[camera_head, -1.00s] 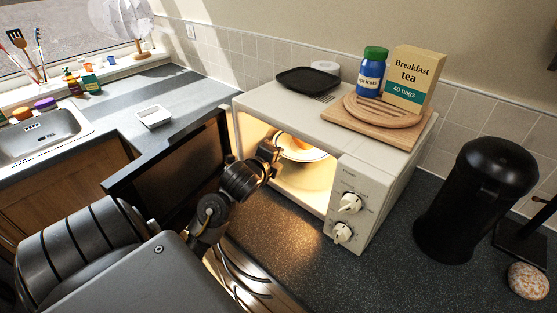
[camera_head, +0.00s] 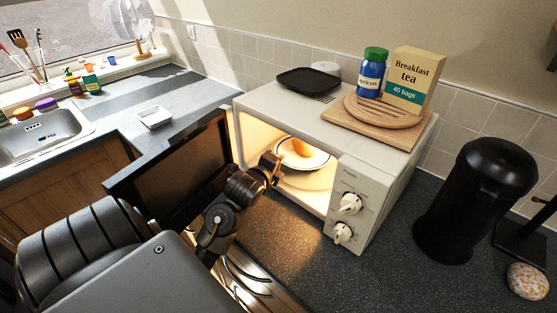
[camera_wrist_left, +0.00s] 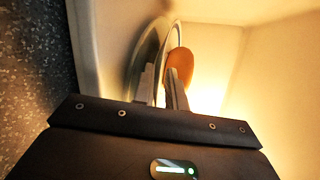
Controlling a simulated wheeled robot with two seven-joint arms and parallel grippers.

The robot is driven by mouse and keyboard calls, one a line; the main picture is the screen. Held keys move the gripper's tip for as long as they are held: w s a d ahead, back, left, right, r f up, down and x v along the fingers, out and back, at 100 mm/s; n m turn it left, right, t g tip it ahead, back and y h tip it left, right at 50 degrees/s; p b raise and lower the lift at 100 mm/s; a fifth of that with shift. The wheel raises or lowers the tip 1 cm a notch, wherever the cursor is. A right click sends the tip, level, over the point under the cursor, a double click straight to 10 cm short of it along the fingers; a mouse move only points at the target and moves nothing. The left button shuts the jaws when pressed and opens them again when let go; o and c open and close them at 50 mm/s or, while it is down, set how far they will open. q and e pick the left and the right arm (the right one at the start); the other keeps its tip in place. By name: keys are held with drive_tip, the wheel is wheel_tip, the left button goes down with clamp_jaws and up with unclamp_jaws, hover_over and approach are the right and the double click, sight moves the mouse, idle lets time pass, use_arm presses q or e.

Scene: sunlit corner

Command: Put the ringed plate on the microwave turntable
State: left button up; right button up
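The ringed plate (camera_head: 318,163) is white with a dark ring near its rim. It lies inside the lit, open microwave (camera_head: 280,108), low over the floor, with an orange-brown item (camera_head: 301,148) on it. My left gripper (camera_head: 275,162) reaches in through the opening at the plate's near left edge. In the left wrist view the plate (camera_wrist_left: 174,35) is seen nearly edge-on, its rim between the fingers of my left gripper (camera_wrist_left: 160,82), which look closed on it. A pale disc, probably the turntable (camera_wrist_left: 146,50), shows close beside it. Contact between them is unclear. My right gripper is out of view.
The microwave door (camera_head: 180,165) stands open to the left, beside my left arm. A board (camera_head: 345,125) with a jar and a tea box, and a black tray (camera_head: 308,80), sit on top. A black canister (camera_head: 478,200) stands to the right.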

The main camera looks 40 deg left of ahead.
use_arm(q)
drive_tip(key=v, duration=0.5)
drive_tip(key=shift+s+b, duration=0.15)
drive_tip(key=shift+b, duration=0.15)
drive_tip(key=p+v, duration=0.4)
drive_tip(key=v, duration=0.2)
drive_tip(key=shift+s+d+p, duration=0.2)
drive_tip(key=shift+s+p, duration=0.1)
drive_tip(key=shift+p, duration=0.1)
drive_tip(key=shift+r, duration=0.15)
